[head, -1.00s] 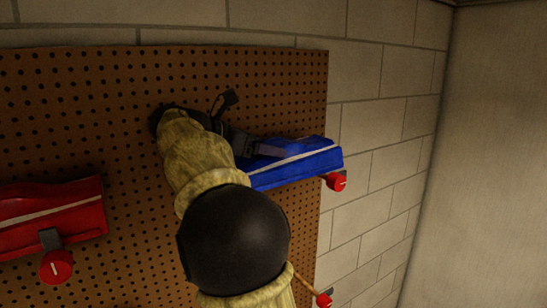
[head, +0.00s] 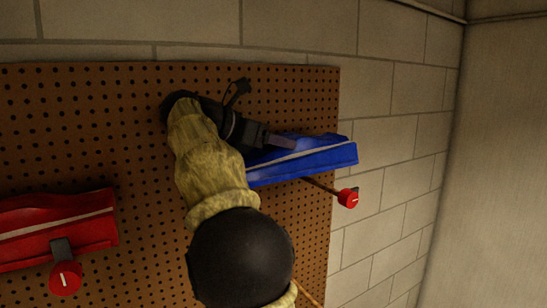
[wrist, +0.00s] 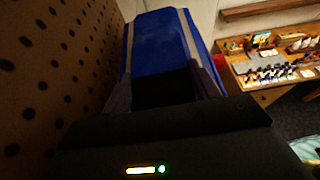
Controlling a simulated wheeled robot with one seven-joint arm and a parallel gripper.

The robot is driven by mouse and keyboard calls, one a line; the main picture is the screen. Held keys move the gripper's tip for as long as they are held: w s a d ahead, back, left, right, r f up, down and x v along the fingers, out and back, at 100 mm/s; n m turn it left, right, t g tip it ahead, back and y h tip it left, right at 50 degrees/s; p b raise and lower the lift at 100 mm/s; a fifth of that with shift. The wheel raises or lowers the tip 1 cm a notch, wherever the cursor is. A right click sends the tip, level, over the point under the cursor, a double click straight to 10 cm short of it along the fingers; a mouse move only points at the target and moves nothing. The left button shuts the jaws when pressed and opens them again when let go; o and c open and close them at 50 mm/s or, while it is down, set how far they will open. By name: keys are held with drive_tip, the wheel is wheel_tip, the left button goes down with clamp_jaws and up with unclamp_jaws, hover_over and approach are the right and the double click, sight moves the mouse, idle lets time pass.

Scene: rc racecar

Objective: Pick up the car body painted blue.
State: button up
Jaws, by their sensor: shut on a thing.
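The blue car body (head: 318,158), with a pale stripe, is in front of the right part of the pegboard in the head view. My gripper (head: 285,143) reaches it from the left and is shut on it. In the wrist view the blue car body (wrist: 160,42) lies between the two fingers of my gripper (wrist: 163,88), one on each side. My arm hides its left end in the head view. It looks slightly above a peg with a red end (head: 347,198), with a gap between them.
The brown pegboard (head: 100,130) stands close behind my arm, against a block wall (head: 385,130). A red car body (head: 55,228) hangs at the left on a peg with a red end (head: 65,278). A cluttered wooden workbench (wrist: 275,65) stands off to the right in the wrist view.

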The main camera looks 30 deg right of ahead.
wheel_tip(320, 180, up, 6)
drive_tip(key=shift+r+p, duration=0.15)
drive_tip(key=shift+p, duration=0.3)
drive_tip(key=shift+s+b, duration=0.25)
drive_tip(key=shift+b, duration=0.1)
drive_tip(key=s+a+b, duration=0.1)
drive_tip(key=s+b, duration=0.8)
drive_tip(key=s, duration=1)
